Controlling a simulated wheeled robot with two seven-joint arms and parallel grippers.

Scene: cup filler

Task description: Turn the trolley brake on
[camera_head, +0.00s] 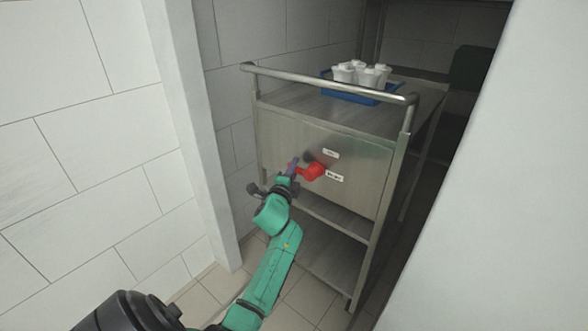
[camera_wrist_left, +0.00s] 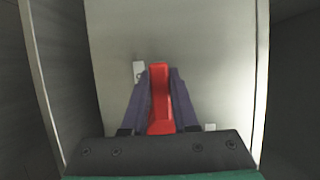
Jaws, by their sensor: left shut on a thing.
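The trolley (camera_head: 345,140) is a grey metal cart with a top rail and a lower shelf. Its brake lever (camera_head: 314,171) is red and sits on the front panel, between two small white labels, one above (camera_head: 331,154) and one below right (camera_head: 335,177). My left gripper (camera_head: 295,166) is at the lever's left end. In the left wrist view its two dark fingers are closed around the red lever (camera_wrist_left: 160,100), one on each side. The label text is too small to read. My right gripper is in neither view.
A blue tray (camera_head: 330,91) with several white cups (camera_head: 345,72) stands on the trolley's top. A white tiled wall and a door-frame edge (camera_head: 197,130) rise close on the left. A pale wall (camera_head: 480,200) stands on the right. Tiled floor (camera_head: 305,300) shows below.

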